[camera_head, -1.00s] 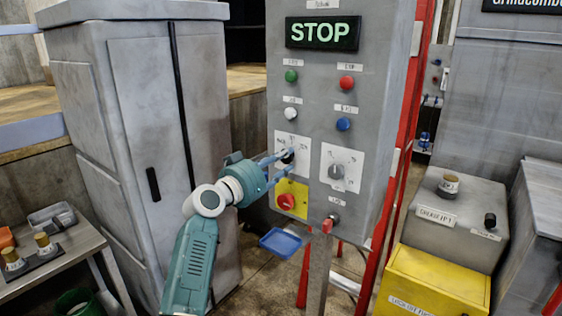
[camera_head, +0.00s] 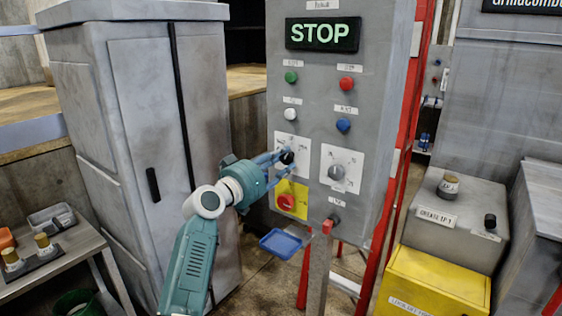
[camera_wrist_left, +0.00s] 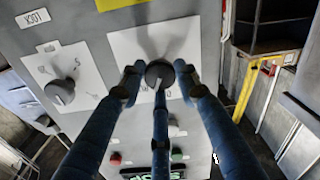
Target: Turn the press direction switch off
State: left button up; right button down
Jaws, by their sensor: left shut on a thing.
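A grey control panel (camera_head: 375,110) carries a black rotary switch knob (camera_head: 287,157) on a white plate at its left. The switch also shows in the left wrist view (camera_wrist_left: 160,74), where its pointer mark is visible. My left gripper (camera_head: 284,161) is at this knob. In the left wrist view, the fingertips of my left gripper (camera_wrist_left: 160,78) close around the knob from both sides, with a third finger against it. The plate's lettering is partly covered by the fingers and too small to read. My right gripper is in neither view.
A second rotary switch (camera_head: 337,172) sits to the right on its own plate. A red emergency button (camera_head: 286,202) on a yellow plate is just below my fingers. Green, red, white and blue buttons sit above. A grey cabinet (camera_head: 140,150) stands left of my arm.

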pick_arm(q)
jog(key=n, duration=0.2)
jog(key=f+n+p, duration=0.1)
jog(key=n, duration=0.2)
jog(key=shift+d+n, duration=0.15)
jog(key=shift+n, duration=0.15)
dwell(0.4)
jog(key=o, duration=1.1)
jog(key=shift+s, duration=0.1)
jog(key=shift+o, duration=0.2)
jog(key=shift+r+p, duration=0.2)
jog(key=shift+p, duration=0.1)
jog(key=shift+r, duration=0.1)
jog(key=v, duration=1.2)
